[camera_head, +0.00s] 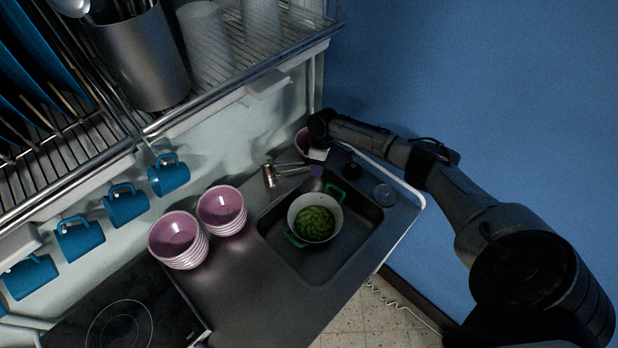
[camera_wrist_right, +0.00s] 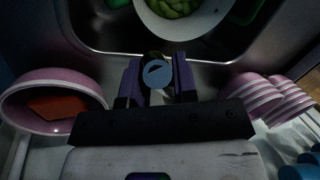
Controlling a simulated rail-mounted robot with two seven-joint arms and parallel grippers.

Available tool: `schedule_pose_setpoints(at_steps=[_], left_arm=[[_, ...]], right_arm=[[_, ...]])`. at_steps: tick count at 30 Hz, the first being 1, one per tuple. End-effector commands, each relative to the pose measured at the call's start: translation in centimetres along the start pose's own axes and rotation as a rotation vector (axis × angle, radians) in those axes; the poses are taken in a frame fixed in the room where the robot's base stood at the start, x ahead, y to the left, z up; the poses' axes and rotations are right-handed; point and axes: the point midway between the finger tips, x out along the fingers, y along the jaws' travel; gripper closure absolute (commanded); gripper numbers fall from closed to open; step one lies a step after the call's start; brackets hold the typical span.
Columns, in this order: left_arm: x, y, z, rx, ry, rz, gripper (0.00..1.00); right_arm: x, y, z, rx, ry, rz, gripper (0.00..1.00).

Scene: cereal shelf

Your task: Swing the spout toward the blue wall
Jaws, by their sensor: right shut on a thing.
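The metal faucet (camera_head: 269,175) stands at the back edge of the sink, and its spout (camera_head: 292,170) points right in the head view, toward the side of the blue wall (camera_head: 480,80). My right gripper (camera_head: 317,171) is at the spout's free end. In the right wrist view its purple fingers (camera_wrist_right: 158,78) are shut on the spout, whose round end (camera_wrist_right: 157,73) shows between them. The rest of the spout is largely hidden there. My left gripper is in neither view.
A white pot (camera_head: 317,218) with green handles and green contents sits in the sink (camera_head: 285,258). Stacked pink bowls (camera_head: 178,240) stand left of it. Another pink bowl (camera_wrist_right: 50,105) is close beside my right gripper. Blue mugs (camera_head: 125,204) hang under the rack (camera_head: 180,120).

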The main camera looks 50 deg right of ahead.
Motion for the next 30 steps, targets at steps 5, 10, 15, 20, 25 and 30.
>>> schedule_pose_setpoints(at_steps=[5, 10, 15, 20, 25, 30], left_arm=[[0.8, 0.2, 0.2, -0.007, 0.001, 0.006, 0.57], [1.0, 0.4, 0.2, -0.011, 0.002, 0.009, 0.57], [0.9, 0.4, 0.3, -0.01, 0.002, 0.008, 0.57], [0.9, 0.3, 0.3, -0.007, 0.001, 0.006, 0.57], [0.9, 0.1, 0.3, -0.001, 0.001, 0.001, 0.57], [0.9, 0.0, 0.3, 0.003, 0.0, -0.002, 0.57]], right_arm=[[-0.3, 1.1, 0.4, -0.045, -0.012, -0.001, 1.0], [-0.5, 1.6, 0.6, -0.065, -0.02, -0.002, 1.0], [-0.5, 1.6, 0.7, -0.07, -0.022, -0.002, 1.0], [-0.5, 1.6, 0.7, -0.07, -0.022, -0.002, 1.0], [-0.5, 1.6, 0.7, -0.069, -0.022, -0.002, 0.65], [-0.5, 1.7, 0.7, -0.069, -0.021, -0.001, 0.52]])
